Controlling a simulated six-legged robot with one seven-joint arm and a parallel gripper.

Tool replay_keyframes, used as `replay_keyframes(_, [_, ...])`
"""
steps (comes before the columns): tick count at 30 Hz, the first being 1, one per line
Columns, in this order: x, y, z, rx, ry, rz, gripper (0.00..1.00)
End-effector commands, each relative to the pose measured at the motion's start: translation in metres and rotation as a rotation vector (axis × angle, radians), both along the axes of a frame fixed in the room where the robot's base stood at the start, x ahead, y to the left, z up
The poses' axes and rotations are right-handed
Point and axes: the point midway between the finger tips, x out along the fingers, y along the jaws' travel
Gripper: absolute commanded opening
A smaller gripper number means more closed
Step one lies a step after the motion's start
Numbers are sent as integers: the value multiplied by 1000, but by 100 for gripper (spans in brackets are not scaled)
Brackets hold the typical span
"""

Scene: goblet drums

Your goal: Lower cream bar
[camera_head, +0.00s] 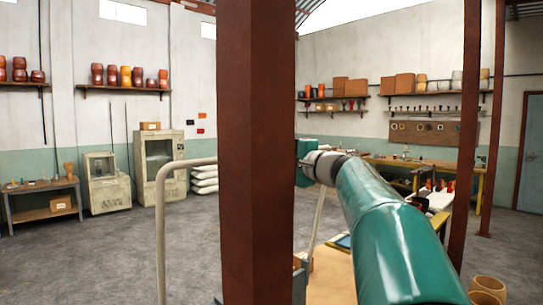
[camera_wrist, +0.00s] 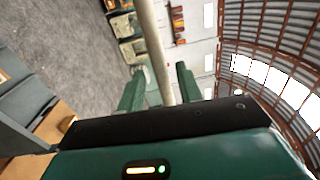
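The cream bar (camera_head: 161,235) is a bent tube in the head view. It rises at the left, curves at the top and passes behind a brown post. A pale slanting length right of the post may be its other leg. In the wrist view the cream bar (camera_wrist: 151,35) runs between the two green fingers of my gripper (camera_wrist: 159,70). The fingers are apart, with a narrow gap seeming to show on each side of the bar. I cannot tell whether either finger touches it. In the head view the post hides part of my gripper.
The brown post (camera_head: 257,150) stands close in front. A wooden surface (camera_head: 335,280) lies low behind my arm, with tan pots (camera_head: 487,290) at the right. Cabinets (camera_head: 160,165) and a workbench (camera_head: 42,200) line the left wall. Grey floor (camera_head: 100,255) is clear at the left.

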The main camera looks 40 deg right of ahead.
Motion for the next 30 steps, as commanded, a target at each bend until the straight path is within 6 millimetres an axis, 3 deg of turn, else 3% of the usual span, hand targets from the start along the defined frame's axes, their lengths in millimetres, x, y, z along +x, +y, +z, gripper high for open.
replay_keyframes(6, [26,5,2,1,0,0,36])
replay_keyframes(15, [30,6,2,0,0,-1,36])
replay_keyframes(16, [30,6,2,0,0,-1,34])
replay_keyframes(21, [30,6,2,0,0,-1,0])
replay_keyframes(30, [33,6,2,0,2,2,0])
